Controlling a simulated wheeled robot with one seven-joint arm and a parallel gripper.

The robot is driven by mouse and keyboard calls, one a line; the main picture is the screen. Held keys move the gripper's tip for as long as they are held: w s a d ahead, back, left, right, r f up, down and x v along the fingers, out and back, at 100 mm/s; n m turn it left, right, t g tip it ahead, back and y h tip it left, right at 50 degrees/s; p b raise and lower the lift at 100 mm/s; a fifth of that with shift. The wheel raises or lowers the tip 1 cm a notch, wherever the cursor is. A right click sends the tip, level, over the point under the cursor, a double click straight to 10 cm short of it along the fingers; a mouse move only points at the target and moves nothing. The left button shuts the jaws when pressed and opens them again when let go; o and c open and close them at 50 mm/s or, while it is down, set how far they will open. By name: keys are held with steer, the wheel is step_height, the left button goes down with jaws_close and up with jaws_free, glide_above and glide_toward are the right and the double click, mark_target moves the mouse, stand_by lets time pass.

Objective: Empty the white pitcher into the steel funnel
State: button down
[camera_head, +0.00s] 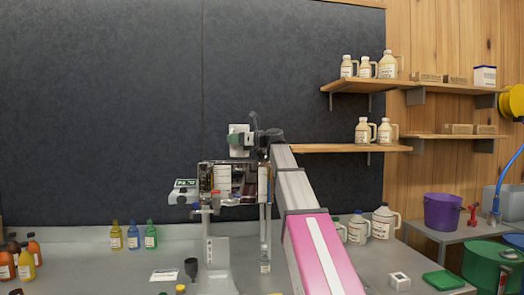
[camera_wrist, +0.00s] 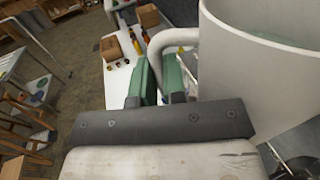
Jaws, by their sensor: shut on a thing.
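The white pitcher (camera_wrist: 262,75) fills the right of the wrist view, close to the camera. Its curved handle (camera_wrist: 172,38) runs down between the green finger pads of my gripper (camera_wrist: 165,80), which is shut on it. In the head view my gripper (camera_head: 240,138) is raised above the evaporator, in front of the dark wall panel, with a small white part of the pitcher showing there. The pitcher's inside and any liquid are hidden. A dark funnel-shaped thing (camera_head: 191,267) stands on the bench below; I cannot tell whether it is the steel funnel.
The evaporator (camera_head: 222,180) stands mid-bench with a small display box (camera_head: 184,191) at its left. Small bottles (camera_head: 132,236) stand left, white jugs (camera_head: 383,222) right. Shelves (camera_head: 345,148) with jugs hang at the right. Bare bench lies around the paper label (camera_head: 165,275).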

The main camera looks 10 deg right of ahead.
mark_target(246, 129)
steer(key=shift+w+r, duration=0.1)
steer(key=shift+w, duration=0.15)
steer(key=shift+r, duration=0.1)
steer(key=shift+w+d+r+m+t+y, duration=0.3)
steer(key=shift+d+r+m+t+y, duration=0.2)
steer(key=shift+m, duration=0.35)
steer(key=shift+w+d+r+m+t+y, duration=0.35)
steer(key=shift+d+m+y, duration=0.2)
steer(key=shift+m, duration=0.35)
steer(key=shift+w+d+r+m+t+y, duration=0.3)
steer(key=shift+d+r+m+y, duration=0.25)
steer(key=shift+m, duration=0.3)
steer(key=shift+w+d+r+m+t+y+p, duration=0.2)
steer(key=shift+d+r+m+t, duration=0.1)
steer(key=shift+r+m, duration=0.15)
steer(key=shift+w+d+r+m+t+y+p, duration=0.1)
steer(key=shift+w+d+r+m+t+p, duration=0.05)
steer(key=shift+d+r+m+t, duration=0.2)
steer(key=shift+w+d+r+m+t, duration=0.1)
steer(key=shift+w+d+m+t, duration=0.1)
steer(key=shift+m+t, duration=0.25)
steer(key=shift+w+d+r+m+t, duration=0.15)
steer(key=shift+m+t, duration=0.1)
steer(key=shift+m, duration=0.4)
steer(key=shift+d+f+m+t+p, duration=0.2)
steer(key=shift+f+m+t, duration=0.15)
steer(key=shift+m+t, duration=0.3)
steer(key=shift+d+f+m+t+p, duration=0.15)
steer(key=shift+f+m+t, duration=0.25)
steer(key=shift+m, duration=0.35)
